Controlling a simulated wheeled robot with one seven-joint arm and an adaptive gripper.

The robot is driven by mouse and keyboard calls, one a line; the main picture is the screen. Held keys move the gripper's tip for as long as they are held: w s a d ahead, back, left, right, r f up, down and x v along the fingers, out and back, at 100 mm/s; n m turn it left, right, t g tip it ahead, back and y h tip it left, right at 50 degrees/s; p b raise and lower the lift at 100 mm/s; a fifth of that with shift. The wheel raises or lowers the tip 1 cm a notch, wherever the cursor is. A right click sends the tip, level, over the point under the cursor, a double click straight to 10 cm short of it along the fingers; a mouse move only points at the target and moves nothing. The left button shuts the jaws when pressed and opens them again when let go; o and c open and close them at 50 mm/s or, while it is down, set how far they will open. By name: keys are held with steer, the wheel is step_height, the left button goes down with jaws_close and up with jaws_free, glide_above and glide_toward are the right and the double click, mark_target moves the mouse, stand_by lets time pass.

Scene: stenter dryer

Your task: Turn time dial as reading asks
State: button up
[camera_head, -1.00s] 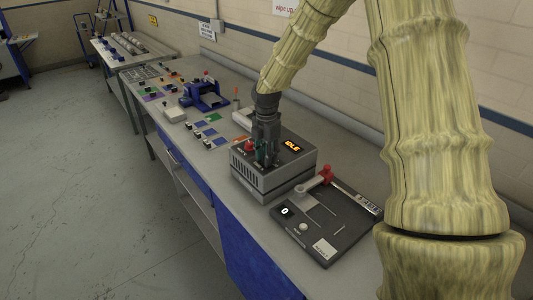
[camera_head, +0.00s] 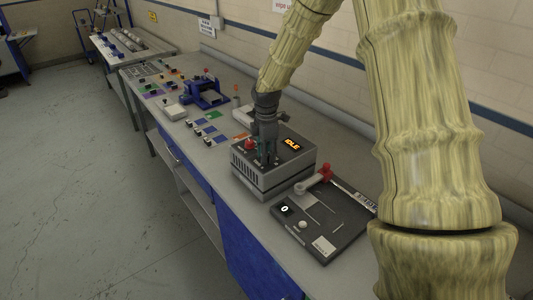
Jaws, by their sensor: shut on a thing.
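A grey control box (camera_head: 281,181) with a vented side stands on the bench. An amber display reading IDLE (camera_head: 292,145) is on its top, and a red button (camera_head: 249,145) sits at the top's left. My gripper (camera_head: 268,160) points down onto the top of the box, between the red button and the display. It is shut on a small control there, apparently a dial. The fingers hide this control, so its pointer and setting cannot be read.
A dark panel (camera_head: 332,222) with a red-handled lever (camera_head: 326,172) and a small display reading 0 (camera_head: 285,209) lies right of the box. A blue fixture (camera_head: 205,92) and coloured tiles lie further back. The wall runs behind the bench.

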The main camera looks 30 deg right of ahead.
steer(key=o, duration=1)
steer(key=shift+o, duration=0.2)
steer(key=shift+r, duration=0.1)
step_height(320, 180, up, 12)
stand_by(0.4)
